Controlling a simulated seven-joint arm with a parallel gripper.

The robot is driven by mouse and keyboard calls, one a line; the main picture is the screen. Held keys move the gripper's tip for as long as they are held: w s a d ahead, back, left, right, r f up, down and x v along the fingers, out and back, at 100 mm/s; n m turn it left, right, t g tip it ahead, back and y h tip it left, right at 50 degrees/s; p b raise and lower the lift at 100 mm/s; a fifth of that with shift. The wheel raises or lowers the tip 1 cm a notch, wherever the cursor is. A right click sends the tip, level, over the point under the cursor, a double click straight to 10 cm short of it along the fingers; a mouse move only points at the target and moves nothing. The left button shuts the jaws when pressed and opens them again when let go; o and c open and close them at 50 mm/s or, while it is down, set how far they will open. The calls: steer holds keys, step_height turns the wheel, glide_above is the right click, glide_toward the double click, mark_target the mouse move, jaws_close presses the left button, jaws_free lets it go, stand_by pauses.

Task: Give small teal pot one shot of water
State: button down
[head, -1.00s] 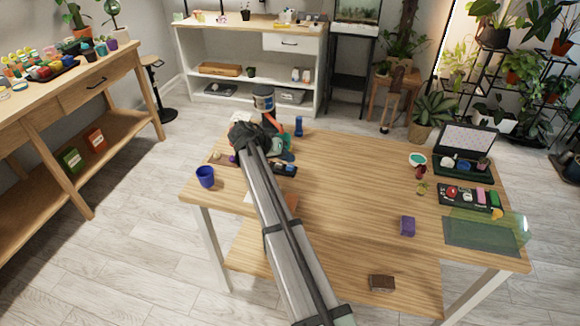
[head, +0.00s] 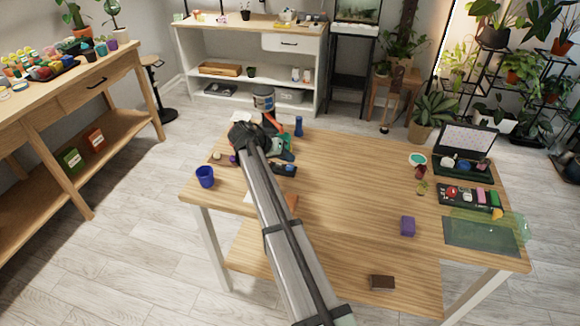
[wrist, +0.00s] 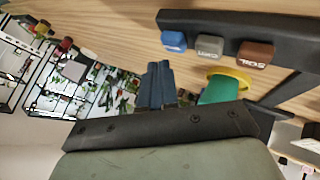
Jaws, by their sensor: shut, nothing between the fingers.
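My gripper (wrist: 158,84) shows in the wrist view as two dark blue fingers pressed together, with nothing between them. In the head view its end is hidden by my arm beside the dispenser (head: 264,102). In the wrist view a black bar carries a blue button (wrist: 174,41), a grey button (wrist: 209,45) and a brown button marked SOIL (wrist: 256,55). The fingers are apart from the buttons in the picture. A green-teal pot-like thing with a yellow rim (wrist: 218,92) is partly hidden behind my gripper body; I cannot tell for sure that it is the small teal pot.
A blue cup (head: 205,177) stands at the table's left edge and a blue bottle (head: 299,126) at the back. The table's middle is clear.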

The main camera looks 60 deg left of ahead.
mark_target(287, 167)
steer(key=shift+f, duration=0.2)
steer(key=shift+f, duration=0.25)
steer(key=shift+f, duration=0.5)
stand_by(1.1)
steer(key=shift+r, duration=0.1)
stand_by(0.4)
steer(key=shift+r, duration=0.85)
steer(key=shift+r, duration=0.1)
steer(key=shift+r, duration=2.4)
